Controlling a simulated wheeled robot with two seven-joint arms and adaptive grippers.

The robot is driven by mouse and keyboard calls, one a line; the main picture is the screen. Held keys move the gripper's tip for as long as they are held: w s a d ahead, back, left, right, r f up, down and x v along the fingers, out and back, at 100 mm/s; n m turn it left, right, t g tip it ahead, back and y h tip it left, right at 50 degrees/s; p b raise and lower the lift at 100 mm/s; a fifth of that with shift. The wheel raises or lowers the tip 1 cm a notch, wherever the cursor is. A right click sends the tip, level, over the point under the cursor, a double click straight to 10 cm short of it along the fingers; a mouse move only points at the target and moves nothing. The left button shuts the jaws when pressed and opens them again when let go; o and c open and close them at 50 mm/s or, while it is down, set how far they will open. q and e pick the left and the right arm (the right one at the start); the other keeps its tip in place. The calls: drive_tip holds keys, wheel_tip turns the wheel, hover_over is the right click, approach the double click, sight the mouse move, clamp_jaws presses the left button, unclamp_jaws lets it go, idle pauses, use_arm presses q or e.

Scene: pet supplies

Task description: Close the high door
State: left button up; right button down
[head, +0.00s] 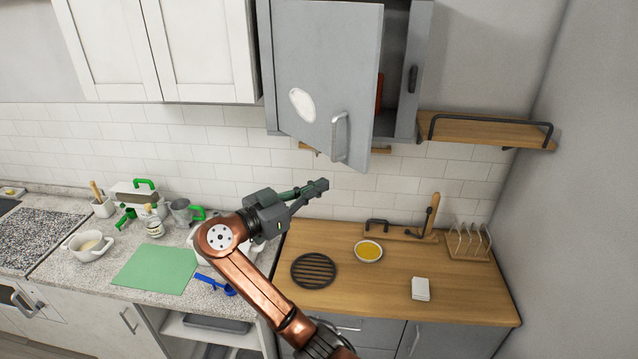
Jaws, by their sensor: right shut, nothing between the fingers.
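The high door (325,75) is a grey panel on the upper wall cabinet (408,60). It stands ajar, with a gap along its right edge that shows the dark inside and something red-orange. The door has a metal handle (339,136) near its lower right and a pale oval patch on its face. My right gripper (318,190) is shut and empty. It is below the door and a little left of the handle in the picture, apart from both. My copper-coloured right arm reaches up from the bottom. My left gripper is not in view.
A wooden counter (460,292) below holds a black round trivet (313,270), a yellow-filled bowl (368,251) and a toast rack (468,241). A wooden shelf (485,131) juts out right of the cabinet. White cabinets (205,50) hang at left.

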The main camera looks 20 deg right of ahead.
sight(359, 167)
drive_tip(key=p+x, duration=0.4)
drive_tip(key=x, duration=0.5)
drive_tip(key=shift+w+d+r, duration=0.15)
drive_tip(key=shift+d, duration=0.25)
drive_tip(key=shift+w+d+p, duration=0.2)
drive_tip(key=shift+d+p, duration=0.1)
drive_tip(key=shift+d, duration=0.3)
